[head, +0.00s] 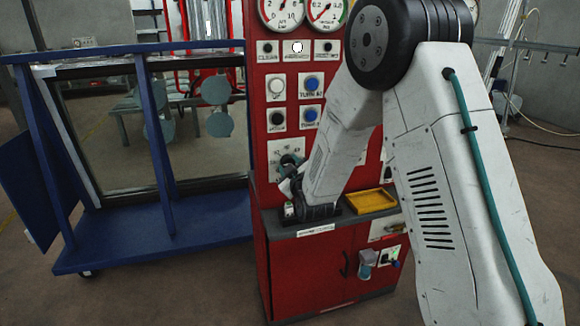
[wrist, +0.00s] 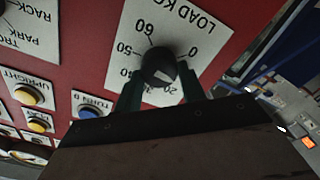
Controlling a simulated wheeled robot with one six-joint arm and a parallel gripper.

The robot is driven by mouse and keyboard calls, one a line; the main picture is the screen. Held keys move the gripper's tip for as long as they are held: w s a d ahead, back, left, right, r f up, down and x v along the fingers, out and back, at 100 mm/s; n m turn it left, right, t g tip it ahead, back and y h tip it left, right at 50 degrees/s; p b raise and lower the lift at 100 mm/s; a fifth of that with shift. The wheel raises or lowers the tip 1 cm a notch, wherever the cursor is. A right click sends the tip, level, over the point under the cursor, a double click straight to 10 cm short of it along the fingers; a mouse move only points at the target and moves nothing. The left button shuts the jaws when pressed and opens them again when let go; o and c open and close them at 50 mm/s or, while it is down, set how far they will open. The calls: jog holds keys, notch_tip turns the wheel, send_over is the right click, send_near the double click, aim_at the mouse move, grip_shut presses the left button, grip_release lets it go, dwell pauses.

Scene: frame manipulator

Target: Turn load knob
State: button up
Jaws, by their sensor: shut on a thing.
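The load knob (wrist: 160,66) is a round black knob on a white plate (wrist: 200,40) marked "LOAD K..." with numbers around it, on the red panel. In the wrist view my gripper (wrist: 160,88) has one dark green finger on each side of the knob and is shut on it. The fingers hide part of the lower scale. In the head view my gripper (head: 292,178) is at the lower left of the red cabinet front, in front of the white plate (head: 283,150). There my arm and gripper largely hide the knob.
The red cabinet (head: 315,265) carries gauges (head: 282,12), a white button (head: 276,87) and blue buttons (head: 311,83) above. A yellow tray (head: 370,201) lies on its ledge. A blue wheeled frame (head: 160,235) with a glass pane stands close on the left.

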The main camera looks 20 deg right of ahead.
jog(key=shift+a+f+n, duration=0.1)
jog(key=shift+f+n, duration=0.05)
jog(key=shift+n, duration=4.85)
jog(key=o, duration=1)
jog(key=s, duration=0.7)
jog(key=shift+s, duration=0.4)
